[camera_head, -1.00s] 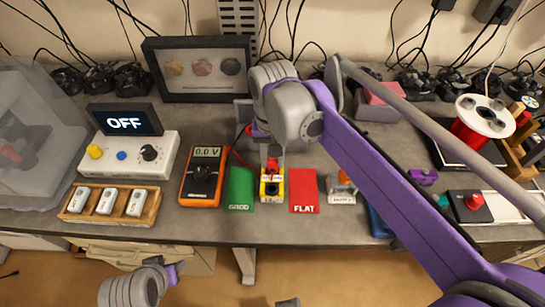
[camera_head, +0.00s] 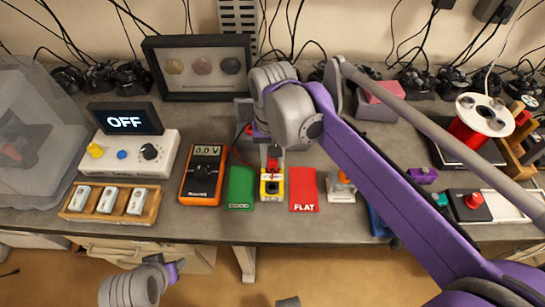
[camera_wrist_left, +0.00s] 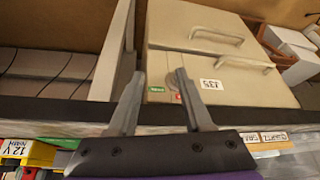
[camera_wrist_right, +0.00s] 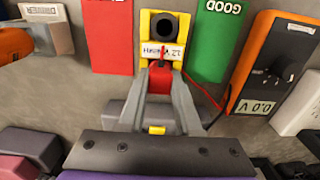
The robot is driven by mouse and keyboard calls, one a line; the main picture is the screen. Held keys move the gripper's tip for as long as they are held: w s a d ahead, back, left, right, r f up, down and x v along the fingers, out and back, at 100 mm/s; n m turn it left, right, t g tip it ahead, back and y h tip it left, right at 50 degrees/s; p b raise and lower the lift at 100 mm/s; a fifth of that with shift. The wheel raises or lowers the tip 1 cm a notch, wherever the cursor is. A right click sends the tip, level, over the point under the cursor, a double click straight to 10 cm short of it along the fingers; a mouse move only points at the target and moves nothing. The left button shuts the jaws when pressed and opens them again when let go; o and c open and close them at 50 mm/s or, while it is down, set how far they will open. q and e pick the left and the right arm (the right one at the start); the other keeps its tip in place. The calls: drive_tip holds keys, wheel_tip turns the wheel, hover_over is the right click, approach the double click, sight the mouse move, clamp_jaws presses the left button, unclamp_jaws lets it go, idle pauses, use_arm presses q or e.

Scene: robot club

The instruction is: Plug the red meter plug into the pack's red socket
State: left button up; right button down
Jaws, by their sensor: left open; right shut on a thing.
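The yellow battery pack (camera_head: 264,196) stands between the green GOOD card and the red FLAT card. It also shows in the right wrist view (camera_wrist_right: 146,48), with a white label and a round black socket. My right gripper (camera_wrist_right: 160,80) is shut on the red meter plug (camera_wrist_right: 160,74) at the pack's edge nearest the gripper. The red socket is hidden behind plug and fingers; I cannot tell whether the plug is in it. In the head view my right gripper (camera_head: 272,158) points down over the pack. My left gripper (camera_wrist_left: 158,84) is open and empty, in front of drawers below the bench.
The orange meter (camera_head: 203,175) reads 0.0 V, left of the green card (camera_head: 240,186). Its red lead (camera_wrist_right: 205,92) runs to the plug. The red card (camera_head: 304,188) lies right of the pack. A wooden tray (camera_head: 67,211) and an OFF display (camera_head: 124,121) stand farther left.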

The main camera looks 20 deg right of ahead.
drive_tip(key=shift+f, duration=0.1)
drive_tip(key=c, duration=0.5)
unclamp_jaws()
wheel_tip(320, 180, up, 11)
drive_tip(key=shift+f+p, duration=0.1)
drive_tip(key=shift+p, duration=0.5)
